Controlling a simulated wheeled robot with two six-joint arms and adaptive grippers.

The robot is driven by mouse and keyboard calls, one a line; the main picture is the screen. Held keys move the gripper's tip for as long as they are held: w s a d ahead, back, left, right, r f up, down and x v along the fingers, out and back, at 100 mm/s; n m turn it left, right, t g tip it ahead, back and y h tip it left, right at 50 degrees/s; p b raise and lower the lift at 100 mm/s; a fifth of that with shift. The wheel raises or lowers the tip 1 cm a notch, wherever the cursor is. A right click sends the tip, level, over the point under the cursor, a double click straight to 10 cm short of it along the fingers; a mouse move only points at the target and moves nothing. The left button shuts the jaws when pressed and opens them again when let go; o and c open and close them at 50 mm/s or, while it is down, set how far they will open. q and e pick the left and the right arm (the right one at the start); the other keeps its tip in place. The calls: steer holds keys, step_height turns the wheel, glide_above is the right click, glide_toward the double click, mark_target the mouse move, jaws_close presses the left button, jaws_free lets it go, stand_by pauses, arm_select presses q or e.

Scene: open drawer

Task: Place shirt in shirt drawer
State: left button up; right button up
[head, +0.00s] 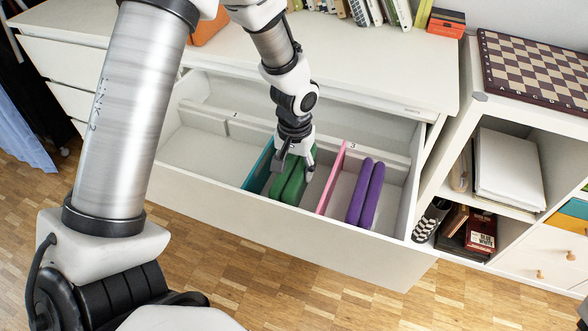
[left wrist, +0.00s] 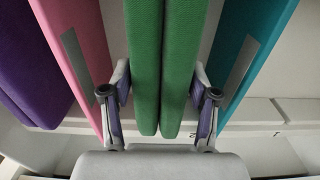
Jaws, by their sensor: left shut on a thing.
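A folded green shirt (head: 293,182) stands on edge in the open drawer (head: 268,232), between a teal divider (head: 257,172) and a pink divider (head: 332,176). My left gripper (head: 294,158) is above it with its fingers on either side, shut on the green shirt. In the left wrist view the green shirt (left wrist: 162,62) runs between the two fingers (left wrist: 160,108) as two folded halves. The pink divider (left wrist: 75,55) and teal divider (left wrist: 250,50) flank it there.
A folded purple shirt (head: 366,192) stands in the right compartment, by the label 3. The large left compartment (head: 208,152) looks empty. The dresser top (head: 360,62) overhangs the drawer's back. A shelf unit (head: 497,215) stands close at the right.

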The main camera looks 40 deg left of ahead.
arm_select(q)
steer(key=shift+w+f, duration=0.1)
steer(key=shift+f, duration=0.1)
steer(key=shift+f, duration=0.1)
steer(key=o, duration=1.4)
step_height(320, 180, up, 12)
steer(key=p, duration=0.3)
steer(key=shift+p, duration=0.3)
